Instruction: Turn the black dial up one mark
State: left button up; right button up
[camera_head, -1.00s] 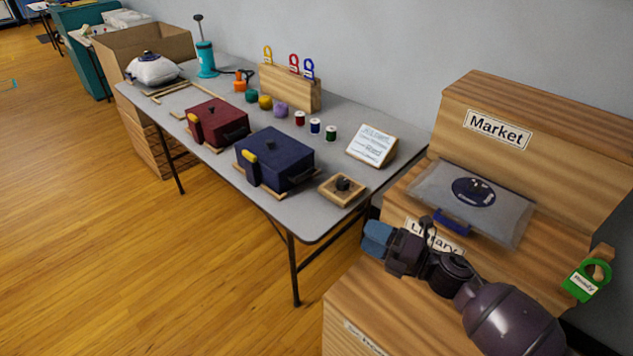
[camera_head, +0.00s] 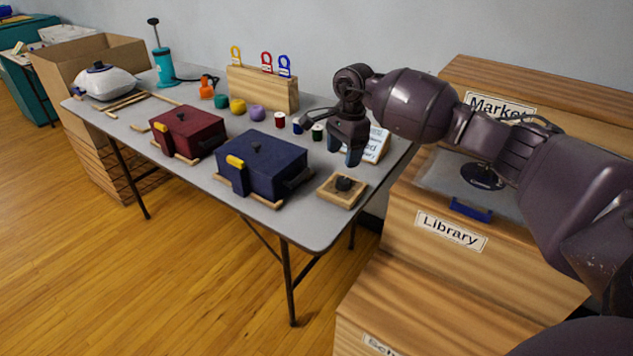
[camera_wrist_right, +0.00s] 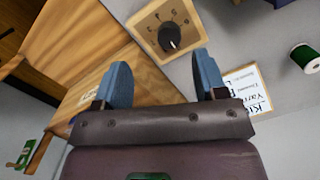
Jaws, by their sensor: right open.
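The black dial (camera_head: 344,184) sits on a small square wooden block (camera_head: 331,193) near the table's right front corner. In the right wrist view the dial (camera_wrist_right: 169,36) shows a pale pointer line and several marks around it on the wooden face (camera_wrist_right: 148,22); the marks are too small to read surely. My right gripper (camera_head: 346,158) is above the table, pointing down, just behind and above the dial. In the wrist view its two blue fingertips (camera_wrist_right: 160,77) are apart with nothing between them, and the dial lies beyond them. My left gripper is not in view.
A navy box (camera_head: 263,167) and a dark red box (camera_head: 188,133) stand left of the dial. A white sign (camera_head: 376,144) and thread spools (camera_head: 318,132) are close behind the gripper. Wooden steps labelled Library (camera_head: 450,231) stand at right.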

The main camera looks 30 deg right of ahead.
aim_at(343, 180)
jog(key=shift+h, duration=0.5)
jog(key=f, duration=0.2)
jog(key=d+f+b, duration=0.1)
jog(key=f, duration=0.2)
jog(key=w+f, duration=0.1)
jog(key=f, duration=0.2)
jog(key=shift+d+b, duration=0.2)
jog(key=shift+b, duration=0.15)
jog(key=shift+f, duration=0.7)
jog(key=c, duration=0.9)
jog(key=shift+r, duration=0.1)
